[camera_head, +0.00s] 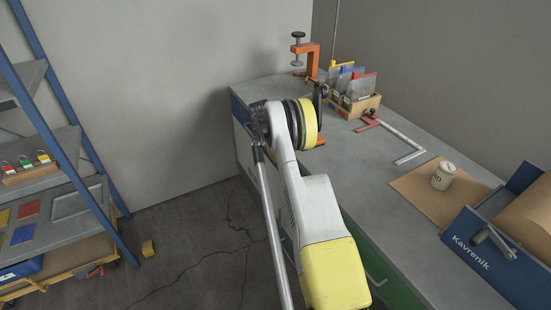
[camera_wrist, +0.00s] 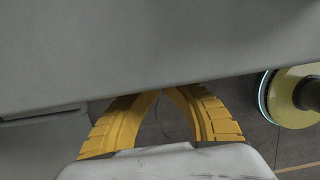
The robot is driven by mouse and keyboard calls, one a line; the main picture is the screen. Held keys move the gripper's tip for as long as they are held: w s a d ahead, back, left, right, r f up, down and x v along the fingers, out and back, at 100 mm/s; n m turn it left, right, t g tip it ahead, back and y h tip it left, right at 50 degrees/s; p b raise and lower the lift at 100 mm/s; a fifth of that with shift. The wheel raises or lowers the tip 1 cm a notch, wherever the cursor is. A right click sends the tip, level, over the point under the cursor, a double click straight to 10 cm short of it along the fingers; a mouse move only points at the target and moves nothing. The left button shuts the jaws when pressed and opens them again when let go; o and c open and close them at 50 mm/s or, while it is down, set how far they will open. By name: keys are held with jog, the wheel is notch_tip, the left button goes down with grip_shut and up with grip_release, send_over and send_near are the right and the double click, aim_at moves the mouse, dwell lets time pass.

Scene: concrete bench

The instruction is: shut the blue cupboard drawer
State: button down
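A blue drawer front (camera_head: 240,113) shows below the bench top at the far end of the bench, partly hidden behind my arm. Whether it stands out from the bench is hard to tell in the head view. My gripper is hidden behind my own arm there. In the wrist view, my gripper (camera_wrist: 161,92) has two yellow fingers that curve together, with their tips meeting and nothing seen between them. The tips lie at the lower edge of a large grey surface (camera_wrist: 150,45); I cannot tell which part of the furniture it is, or whether they touch it.
A green front (camera_head: 395,285) is nearer. A shelf rack (camera_head: 65,160) stands left; cracked floor (camera_head: 195,265) lies between.

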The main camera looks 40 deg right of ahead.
jog(key=w+a+r+p, duration=0.1)
jog(key=a+r+p, duration=0.3)
jog(key=r, duration=0.5)
jog(key=shift+w+a+r, duration=0.35)
jog(key=shift+w+a, duration=0.05)
jog(key=shift+a, duration=0.6)
